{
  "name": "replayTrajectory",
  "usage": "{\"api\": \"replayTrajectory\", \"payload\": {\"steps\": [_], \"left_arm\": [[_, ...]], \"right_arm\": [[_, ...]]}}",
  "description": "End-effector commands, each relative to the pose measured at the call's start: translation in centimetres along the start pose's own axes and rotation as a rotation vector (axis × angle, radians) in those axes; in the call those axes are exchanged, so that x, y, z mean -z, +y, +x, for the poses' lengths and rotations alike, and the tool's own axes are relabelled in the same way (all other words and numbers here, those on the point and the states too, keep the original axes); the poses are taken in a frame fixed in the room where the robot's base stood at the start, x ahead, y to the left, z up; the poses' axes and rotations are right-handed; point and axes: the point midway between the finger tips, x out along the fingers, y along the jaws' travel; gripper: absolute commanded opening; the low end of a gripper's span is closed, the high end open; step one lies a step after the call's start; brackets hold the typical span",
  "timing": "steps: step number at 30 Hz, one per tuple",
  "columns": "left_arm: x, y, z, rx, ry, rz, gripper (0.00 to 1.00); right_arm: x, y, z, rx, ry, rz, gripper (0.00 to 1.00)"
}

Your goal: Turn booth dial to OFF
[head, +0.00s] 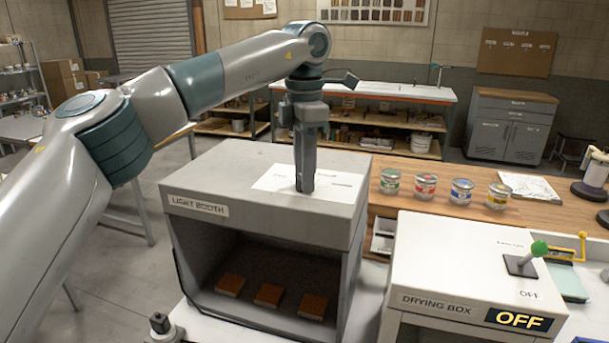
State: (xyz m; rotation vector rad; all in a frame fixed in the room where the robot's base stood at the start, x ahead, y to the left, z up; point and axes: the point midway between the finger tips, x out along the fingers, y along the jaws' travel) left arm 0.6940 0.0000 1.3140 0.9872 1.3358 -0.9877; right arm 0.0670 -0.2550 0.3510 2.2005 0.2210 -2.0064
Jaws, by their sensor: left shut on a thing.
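The grey light booth (185,205) stands at centre, its label on the front edge. A white panel (335,187) with faint, unreadable print lies on its top. My left gripper (305,187) points straight down at this panel, its fingers together. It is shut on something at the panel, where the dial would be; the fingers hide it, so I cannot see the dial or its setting. The inside of the booth is dark, with three brown samples (268,295) on its floor. My right gripper is not in view.
The white drying box (440,260) stands to the right, with a green-knobbed lever (538,249) on top and a lit OFF display (519,319). Several paint cans (425,187) stand on the wooden counter behind. A black-topped post (160,325) is at the booth's lower left.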

Motion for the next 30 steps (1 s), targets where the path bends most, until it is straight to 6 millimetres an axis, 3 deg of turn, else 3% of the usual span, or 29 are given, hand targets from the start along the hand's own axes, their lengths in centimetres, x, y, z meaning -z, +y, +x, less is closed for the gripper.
{"api": "replayTrajectory", "payload": {"steps": [10,25,26,27,30], "left_arm": [[0.02,0.07,-0.2,-0.004,-0.002,-0.167,0.07],[0.01,0.09,-0.25,-0.003,-0.003,-0.192,0.07],[0.01,0.09,-0.25,-0.003,-0.003,-0.192,0.34],[0.02,0.08,-0.23,-0.003,-0.003,-0.192,0.43],[0.02,0.07,-0.18,-0.002,-0.002,-0.191,0.48]], "right_arm": [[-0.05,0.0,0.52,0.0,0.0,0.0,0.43],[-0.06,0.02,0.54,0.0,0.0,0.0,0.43],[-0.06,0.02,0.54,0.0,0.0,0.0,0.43],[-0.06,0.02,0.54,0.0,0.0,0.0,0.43],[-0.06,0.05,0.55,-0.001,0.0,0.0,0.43]]}}
